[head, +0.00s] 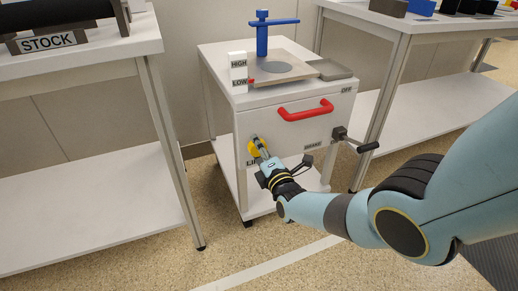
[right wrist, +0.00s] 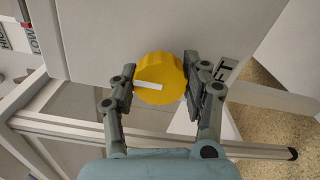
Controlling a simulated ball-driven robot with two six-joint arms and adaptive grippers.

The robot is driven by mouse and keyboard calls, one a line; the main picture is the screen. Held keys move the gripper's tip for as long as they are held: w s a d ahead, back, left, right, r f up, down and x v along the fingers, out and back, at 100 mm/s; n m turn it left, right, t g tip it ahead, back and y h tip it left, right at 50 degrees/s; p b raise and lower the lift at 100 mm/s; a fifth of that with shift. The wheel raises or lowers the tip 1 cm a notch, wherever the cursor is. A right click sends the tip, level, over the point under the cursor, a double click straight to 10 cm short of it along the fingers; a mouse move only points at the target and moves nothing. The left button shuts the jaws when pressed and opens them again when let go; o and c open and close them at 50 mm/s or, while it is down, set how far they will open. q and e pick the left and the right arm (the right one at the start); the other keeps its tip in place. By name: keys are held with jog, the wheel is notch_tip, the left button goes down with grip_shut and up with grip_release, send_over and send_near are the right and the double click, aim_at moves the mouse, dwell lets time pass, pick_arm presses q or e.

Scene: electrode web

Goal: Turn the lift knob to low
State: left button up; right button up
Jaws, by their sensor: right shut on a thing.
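The yellow lift knob (head: 254,150) is on the front of a white cart, above a partly hidden label that begins "LI". My right gripper (head: 262,155) reaches it from the front. In the right wrist view, the knob (right wrist: 172,72) sits between the two fingers of the right gripper (right wrist: 159,80), which is shut on it. A white line on the knob points left there. On the cart top, a white scale (head: 238,72) reads HIGH above LOW, with a small red marker (head: 251,81) beside LOW. My left gripper is not in view.
The cart (head: 290,140) also has a red handle (head: 305,110) and a black crank (head: 356,142) near OFF and BRAKE labels. A blue post (head: 262,38) stands on top. White tables flank the cart; the floor in front is open.

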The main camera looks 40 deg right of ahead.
jog(key=o, duration=1.2)
jog(key=shift+c, duration=0.2)
jog(key=shift+s, duration=0.15)
jog(key=v, duration=1.2)
jog(key=shift+f, duration=0.1)
